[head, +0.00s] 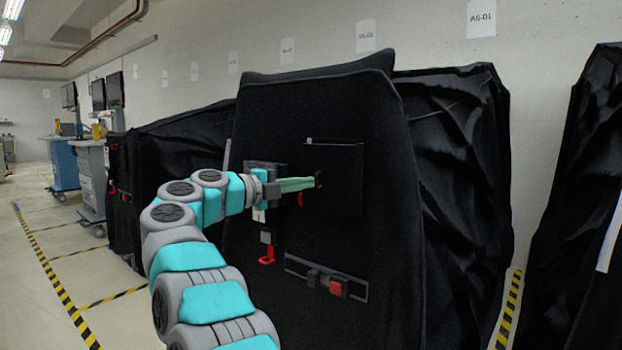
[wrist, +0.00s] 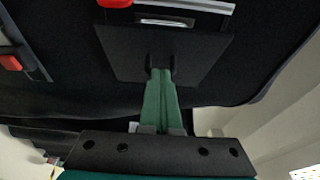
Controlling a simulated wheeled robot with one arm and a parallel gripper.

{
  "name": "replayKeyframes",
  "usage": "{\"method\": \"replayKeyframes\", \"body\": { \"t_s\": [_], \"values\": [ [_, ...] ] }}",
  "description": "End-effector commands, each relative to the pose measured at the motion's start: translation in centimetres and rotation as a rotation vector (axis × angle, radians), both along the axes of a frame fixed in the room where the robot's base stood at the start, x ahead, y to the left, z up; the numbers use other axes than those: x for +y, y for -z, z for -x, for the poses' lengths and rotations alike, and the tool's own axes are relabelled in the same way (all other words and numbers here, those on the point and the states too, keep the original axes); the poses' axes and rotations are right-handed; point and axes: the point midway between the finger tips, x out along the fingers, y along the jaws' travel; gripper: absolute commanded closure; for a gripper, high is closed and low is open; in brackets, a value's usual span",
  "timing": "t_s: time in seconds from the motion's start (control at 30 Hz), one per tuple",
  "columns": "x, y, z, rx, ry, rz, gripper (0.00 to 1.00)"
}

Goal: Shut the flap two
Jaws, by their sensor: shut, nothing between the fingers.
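A square black flap (head: 338,185) is on the upper front of the black-covered cart (head: 385,250). It also shows in the wrist view (wrist: 185,55) as a dark plate standing at an angle to the cart front, with a light-edged part beyond its far edge. I see no readable number on it. My gripper (head: 317,180) has its green fingers together, with the tips at the flap's left side in the head view. In the wrist view the fingertips (wrist: 160,72) meet the flap's near edge. Whether they press on it, I cannot tell.
Below are a red hook (head: 266,258) and a strip with a red button (head: 335,287). A small red part (head: 300,200) is beside the flap. Another draped cart (head: 460,150) stands close at right. Open floor (head: 60,260) lies at left.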

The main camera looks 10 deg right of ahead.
Motion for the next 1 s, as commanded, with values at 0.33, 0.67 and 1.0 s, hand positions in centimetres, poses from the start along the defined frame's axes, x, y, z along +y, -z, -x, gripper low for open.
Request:
{"method": "replayKeyframes", "body": {
  "t_s": [0.33,0.67,1.0],
  "values": [
    [1.1,-0.4,-1.3,0.000,-0.017,0.001,1.00],
    [0.7,-0.3,-3.2,0.000,-0.018,0.001,1.00],
    [0.6,0.0,-3.7,0.000,-0.018,0.001,1.00]
  ]
}}
